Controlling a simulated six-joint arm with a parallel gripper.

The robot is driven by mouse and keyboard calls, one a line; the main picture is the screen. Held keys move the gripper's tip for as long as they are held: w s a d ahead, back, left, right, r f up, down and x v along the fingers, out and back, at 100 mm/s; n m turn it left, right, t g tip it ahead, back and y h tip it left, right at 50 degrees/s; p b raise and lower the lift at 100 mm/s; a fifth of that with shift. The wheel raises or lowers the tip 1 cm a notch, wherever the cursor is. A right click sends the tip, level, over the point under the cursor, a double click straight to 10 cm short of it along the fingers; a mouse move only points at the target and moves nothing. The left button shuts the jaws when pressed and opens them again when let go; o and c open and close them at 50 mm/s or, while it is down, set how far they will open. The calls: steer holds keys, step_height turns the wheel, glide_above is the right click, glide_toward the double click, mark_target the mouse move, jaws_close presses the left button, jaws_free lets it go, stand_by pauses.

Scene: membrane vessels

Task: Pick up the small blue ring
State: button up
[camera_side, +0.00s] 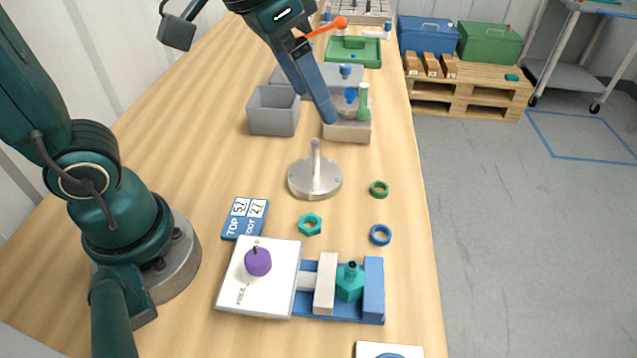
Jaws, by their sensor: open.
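The small blue ring (380,243) lies flat on the wooden table near its right edge, with nothing touching it. My gripper (328,117) is at the upper middle of the side view, above the table and well behind the ring. Its long blue-grey fingers point down, close to the grey bin and the beige block in the picture. The fingers overlap from this angle, so the gap between them is hidden. The gripper is open, and nothing shows between its fingertips.
A metal disc with an upright peg (314,178) stands left of and behind the ring. A green ring (379,196) lies behind it, and a teal hex nut (301,225) lies left. A blue fixture (374,290) holding a teal vessel is in front. Bare table surrounds the ring.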

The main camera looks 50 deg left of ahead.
steer(key=w+d+f+m+g, duration=0.2)
steer(key=w+d+f, duration=0.4)
steer(key=m+g, duration=0.1)
steer(key=g, duration=0.2)
glide_above(380, 238)
steer(key=shift+y, duration=0.3)
step_height(380, 238, down, 9)
steer(key=shift+f, duration=2.45)
jaws_close()
